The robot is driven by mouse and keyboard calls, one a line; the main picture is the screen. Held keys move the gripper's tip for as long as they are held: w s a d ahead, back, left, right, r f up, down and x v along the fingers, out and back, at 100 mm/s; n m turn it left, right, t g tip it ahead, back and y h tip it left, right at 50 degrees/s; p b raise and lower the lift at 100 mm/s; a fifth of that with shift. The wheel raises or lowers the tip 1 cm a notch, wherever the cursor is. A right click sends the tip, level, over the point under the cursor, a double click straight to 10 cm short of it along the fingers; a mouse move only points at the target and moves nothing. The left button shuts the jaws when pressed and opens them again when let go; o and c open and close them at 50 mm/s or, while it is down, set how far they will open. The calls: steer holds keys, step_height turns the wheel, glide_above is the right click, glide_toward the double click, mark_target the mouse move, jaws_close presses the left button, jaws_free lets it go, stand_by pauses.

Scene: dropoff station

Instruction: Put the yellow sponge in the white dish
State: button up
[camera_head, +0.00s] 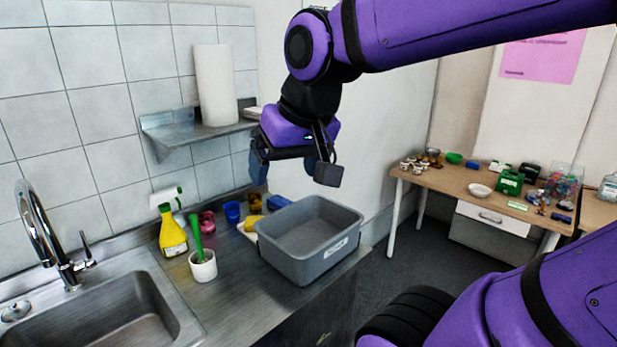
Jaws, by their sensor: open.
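A shallow white dish (480,190) sits on the wooden table at the right. My gripper (293,172) is open, with nothing seen between its fingers. It hangs above the back of the counter, over the tub's far side and apart from the sponge.
The grey tub (312,263) stands at the counter's right end. Left of it are a white pot (203,267) with a green-handled brush, a yellow spray bottle (172,232) and a blue cup (232,212). A shelf (196,134) holds a paper roll. Floor separates counter and table.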

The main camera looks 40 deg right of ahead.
steer(key=shift+s+a+f+n, duration=0.1)
steer(key=shift+s+f+n, duration=0.1)
steer(key=shift+s+n, duration=0.6)
steer(key=shift+s+f+n, duration=0.2)
steer(key=shift+s+n, duration=0.1)
steer(key=shift+s, duration=1)
